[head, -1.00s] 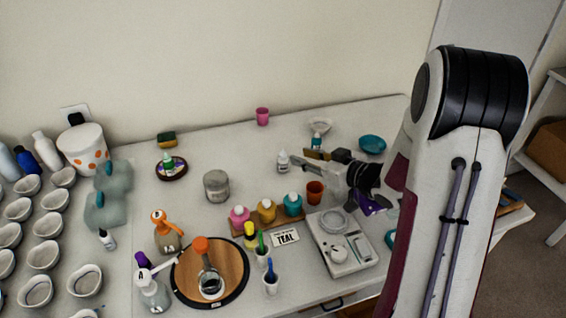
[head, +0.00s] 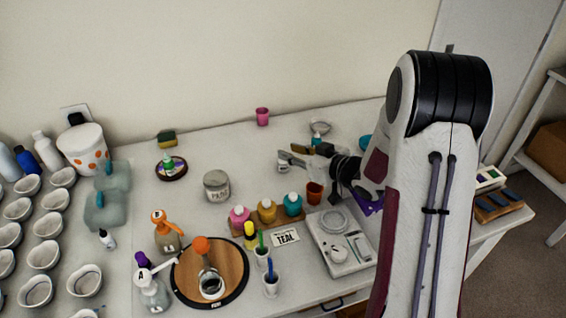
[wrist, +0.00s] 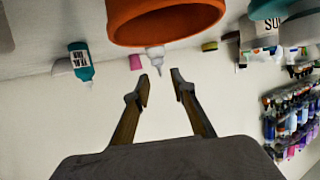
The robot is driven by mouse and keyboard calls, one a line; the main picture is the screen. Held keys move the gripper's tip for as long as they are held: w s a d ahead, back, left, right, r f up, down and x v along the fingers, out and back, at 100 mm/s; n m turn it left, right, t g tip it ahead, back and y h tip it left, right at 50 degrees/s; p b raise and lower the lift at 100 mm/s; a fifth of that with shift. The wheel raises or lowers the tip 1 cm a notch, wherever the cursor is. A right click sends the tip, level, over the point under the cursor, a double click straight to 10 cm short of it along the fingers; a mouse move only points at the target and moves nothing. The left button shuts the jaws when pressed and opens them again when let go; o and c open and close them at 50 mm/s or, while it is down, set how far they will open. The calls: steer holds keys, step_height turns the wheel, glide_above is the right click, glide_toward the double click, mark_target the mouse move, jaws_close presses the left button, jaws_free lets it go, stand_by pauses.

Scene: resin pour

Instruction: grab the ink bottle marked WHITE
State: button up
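My gripper (head: 283,156) is open, reaching left over the right half of the table, with its two fingers apart. It also shows in the wrist view (wrist: 160,83), with nothing between its fingertips. A small white bottle with a pointed nozzle (wrist: 155,56) shows upside down just beyond the fingertips in the wrist view, partly hidden by an orange cup (wrist: 165,22). I cannot read a label on it. A teal-labelled bottle (wrist: 81,62) is left of the fingers in the wrist view.
The orange cup (head: 314,192) stands close below my gripper. Pink, yellow and teal bottles (head: 266,212) stand in a row in front. A grey jar (head: 217,186) stands to the left. A scale (head: 345,250) is at front right. The table between jar and pink cup (head: 262,116) is clear.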

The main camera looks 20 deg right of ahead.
steer(key=shift+x, duration=1.3)
jaws_close()
